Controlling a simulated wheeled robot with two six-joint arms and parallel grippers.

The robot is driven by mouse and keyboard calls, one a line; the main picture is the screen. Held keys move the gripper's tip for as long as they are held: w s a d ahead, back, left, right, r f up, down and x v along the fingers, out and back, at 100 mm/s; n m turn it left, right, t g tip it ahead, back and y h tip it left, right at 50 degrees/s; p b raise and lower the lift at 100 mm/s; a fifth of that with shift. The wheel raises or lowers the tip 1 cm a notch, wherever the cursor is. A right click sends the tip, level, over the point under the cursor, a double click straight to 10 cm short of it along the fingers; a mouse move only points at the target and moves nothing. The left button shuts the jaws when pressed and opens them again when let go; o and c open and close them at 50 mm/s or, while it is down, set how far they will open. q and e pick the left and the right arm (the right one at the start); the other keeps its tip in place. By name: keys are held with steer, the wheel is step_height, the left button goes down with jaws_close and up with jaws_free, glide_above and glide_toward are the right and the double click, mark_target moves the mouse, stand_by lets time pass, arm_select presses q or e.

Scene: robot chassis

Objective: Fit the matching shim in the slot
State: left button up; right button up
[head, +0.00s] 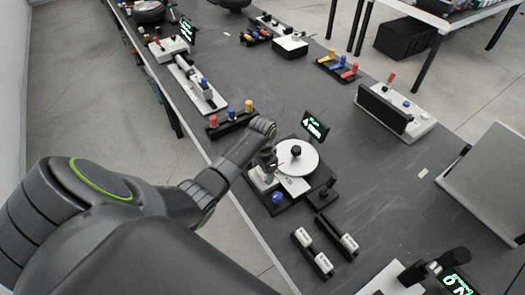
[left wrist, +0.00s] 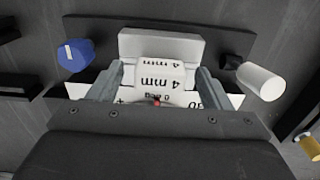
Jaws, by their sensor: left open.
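My left gripper (head: 267,166) is over the left side of a dark station with a white round disc (head: 305,165). A lit display (head: 315,127) behind the disc shows a green 4. Two dark holders with white pieces, the left holder (head: 311,255) and the right holder (head: 337,236), lie in front of the station. My right gripper is out of view.
A blue knob (head: 278,197) is on the station's near edge; it also shows in the left wrist view (left wrist: 75,55). A white cylinder (left wrist: 262,82) stands right of the fingers. A rack of coloured pegs (head: 231,118) lies behind.

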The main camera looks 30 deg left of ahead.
arm_select(q)
step_height(320, 180, up, 17)
steer(key=p, duration=0.2)
steer(key=shift+p, duration=0.3)
stand_by(0.5)
